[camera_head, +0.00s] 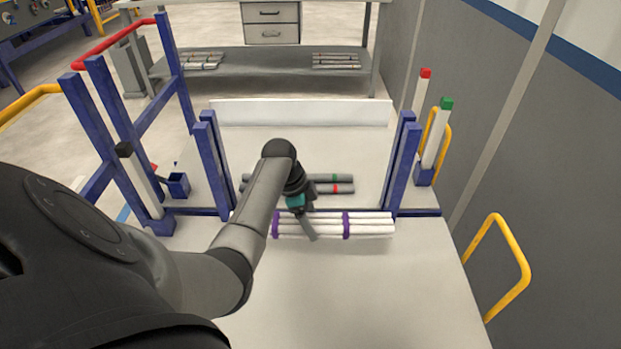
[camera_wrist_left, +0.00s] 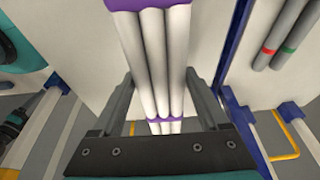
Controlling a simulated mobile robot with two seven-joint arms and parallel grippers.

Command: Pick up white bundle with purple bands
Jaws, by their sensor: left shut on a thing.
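The white bundle with purple bands (camera_head: 368,224) lies crosswise in the middle of the head view, in front of the grey pipes. It is several white pipes side by side with two purple bands. My left gripper (camera_head: 304,226) reaches down onto it between the two bands. In the left wrist view the bundle (camera_wrist_left: 165,62) runs between the two fingers, and the gripper (camera_wrist_left: 166,102) is shut on it. The left end of the bundle is partly hidden by my left arm in the head view. I cannot tell whether the bundle touches the table. My right gripper is not in view.
Grey pipes with green and red bands (camera_head: 332,183) lie just behind the bundle. Blue upright posts (camera_head: 402,165) stand on either side. The white table (camera_head: 370,290) is clear in front. A yellow rail (camera_head: 520,262) is at the right.

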